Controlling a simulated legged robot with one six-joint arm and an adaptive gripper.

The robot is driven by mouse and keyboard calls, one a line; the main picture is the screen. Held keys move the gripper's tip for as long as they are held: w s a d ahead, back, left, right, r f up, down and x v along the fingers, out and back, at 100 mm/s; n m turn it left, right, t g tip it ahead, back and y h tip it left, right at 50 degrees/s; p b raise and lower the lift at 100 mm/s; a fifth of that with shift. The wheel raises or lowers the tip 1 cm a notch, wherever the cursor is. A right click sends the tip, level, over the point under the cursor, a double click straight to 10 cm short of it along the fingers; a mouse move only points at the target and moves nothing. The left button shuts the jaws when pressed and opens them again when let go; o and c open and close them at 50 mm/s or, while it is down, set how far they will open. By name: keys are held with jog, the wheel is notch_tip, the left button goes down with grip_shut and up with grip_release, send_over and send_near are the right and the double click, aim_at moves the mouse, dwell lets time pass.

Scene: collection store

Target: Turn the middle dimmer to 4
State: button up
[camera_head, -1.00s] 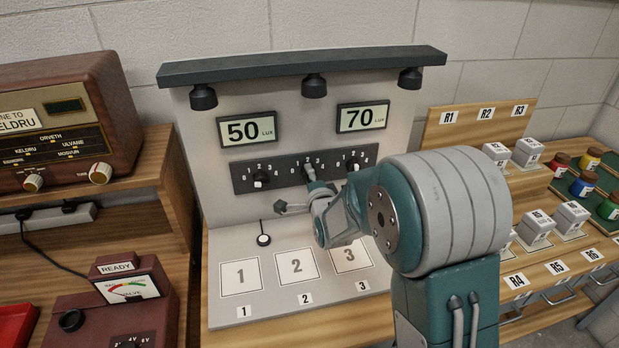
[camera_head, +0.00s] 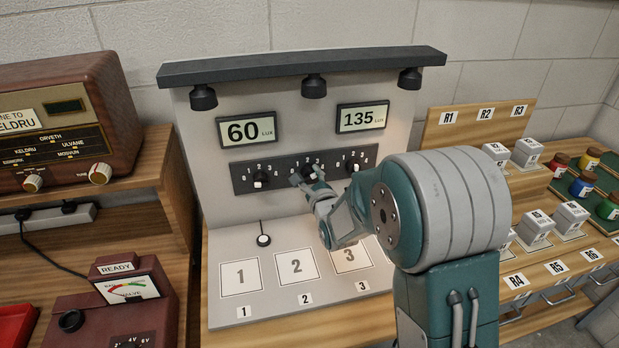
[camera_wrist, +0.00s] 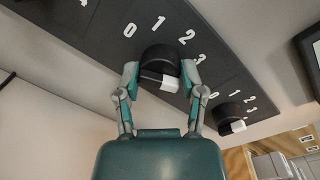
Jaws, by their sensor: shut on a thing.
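The middle dimmer (camera_wrist: 158,58) is a round black knob with a white pointer (camera_wrist: 158,81). My gripper (camera_wrist: 160,74) is shut on it, one finger at each side. In the wrist view the pointer lies toward the lower right; the middle scale's 0, 1, 2 and 3 show, but its 4 is hidden, probably behind my right finger. In the head view my gripper (camera_head: 309,180) covers much of the middle dimmer on the dark dial strip (camera_head: 282,173). The left dimmer (camera_head: 261,180) and right dimmer (camera_head: 353,166) stand apart from it.
The left display (camera_head: 245,131) reads 60 lux and the right display (camera_head: 361,118) reads 135 lux. Three lamps hang above. A radio (camera_head: 75,120) stands left.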

jog(key=shift+d+f+m, duration=0.1)
jog(key=shift+f+m, duration=0.3)
jog(key=shift+m, duration=0.7)
jog(key=o, duration=1.1)
jog(key=shift+o, duration=0.2)
jog(key=shift+r, duration=0.1)
jog(key=shift+s+r, duration=0.1)
jog(key=shift+r, duration=0.05)
jog(key=v, duration=1.1)
jog(key=shift+s, duration=0.35)
